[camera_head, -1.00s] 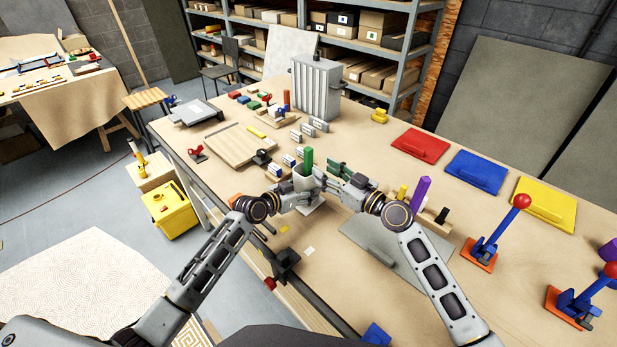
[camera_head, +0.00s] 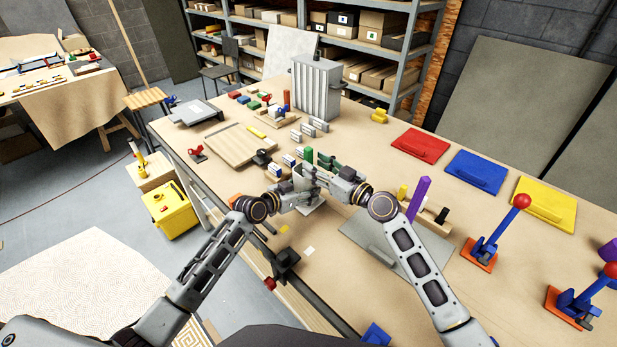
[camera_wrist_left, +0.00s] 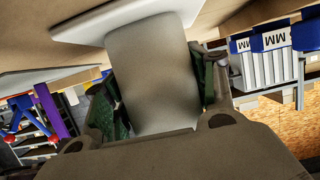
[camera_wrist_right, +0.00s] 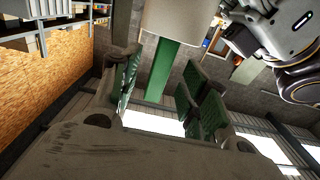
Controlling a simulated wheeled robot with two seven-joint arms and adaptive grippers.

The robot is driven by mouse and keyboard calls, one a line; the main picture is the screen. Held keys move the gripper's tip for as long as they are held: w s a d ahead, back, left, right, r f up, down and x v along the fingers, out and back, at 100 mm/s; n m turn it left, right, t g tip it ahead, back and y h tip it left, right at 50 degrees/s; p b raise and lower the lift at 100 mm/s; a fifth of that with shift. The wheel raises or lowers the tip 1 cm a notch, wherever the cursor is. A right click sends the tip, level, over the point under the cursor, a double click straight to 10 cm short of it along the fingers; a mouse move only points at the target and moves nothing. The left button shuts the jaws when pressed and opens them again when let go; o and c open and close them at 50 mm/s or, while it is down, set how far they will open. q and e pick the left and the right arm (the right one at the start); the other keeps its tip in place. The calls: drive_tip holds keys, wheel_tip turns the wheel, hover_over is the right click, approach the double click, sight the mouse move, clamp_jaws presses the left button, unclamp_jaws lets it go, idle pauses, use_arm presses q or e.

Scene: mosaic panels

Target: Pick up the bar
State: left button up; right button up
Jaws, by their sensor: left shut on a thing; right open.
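The green bar (camera_head: 309,156) stands upright in a pale cylindrical cup, with its top above the rim. In the right wrist view the bar (camera_wrist_right: 162,70) comes out of the cup (camera_wrist_right: 176,18). My left gripper (camera_head: 304,190) is shut on the cup; in the left wrist view the cup (camera_wrist_left: 153,78) sits between its green pads, above a white base (camera_wrist_left: 110,20). My right gripper (camera_wrist_right: 163,88) is open, its green-padded fingers on either side of the bar, with gaps visible. In the head view my right gripper (camera_head: 320,170) partly hides the cup.
A grey plate (camera_head: 385,250) lies right of the cup. A wooden tray (camera_head: 235,150) and small blocks lie behind. Red-knobbed levers (camera_head: 495,235) stand at right.

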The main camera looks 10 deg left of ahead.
sight(311, 162)
drive_tip(key=shift+x, duration=1.85)
drive_tip(key=shift+r, duration=0.1)
clamp_jaws()
